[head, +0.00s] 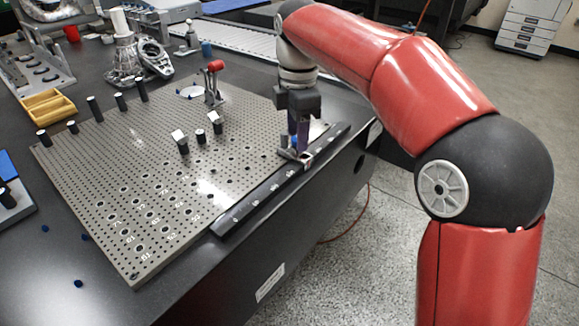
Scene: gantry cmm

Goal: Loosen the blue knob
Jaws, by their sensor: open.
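My gripper (295,153) points down at the right edge of the perforated grey fixture plate (105,155), by the far part of the black rail (245,215). It is open. Blue-purple colour shows around its fingers, and I cannot tell whether that is the fingers or a blue knob between them. Whether the fingers touch anything there is also unclear. No blue knob stands out clearly elsewhere on the plate.
Several black posts stand on the plate, two with white tops. A red-topped clamp (214,80) stands near the back. A yellow tray (48,106), metal castings (125,60) and a blue cylinder (207,48) lie beyond. The plate's front part is clear.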

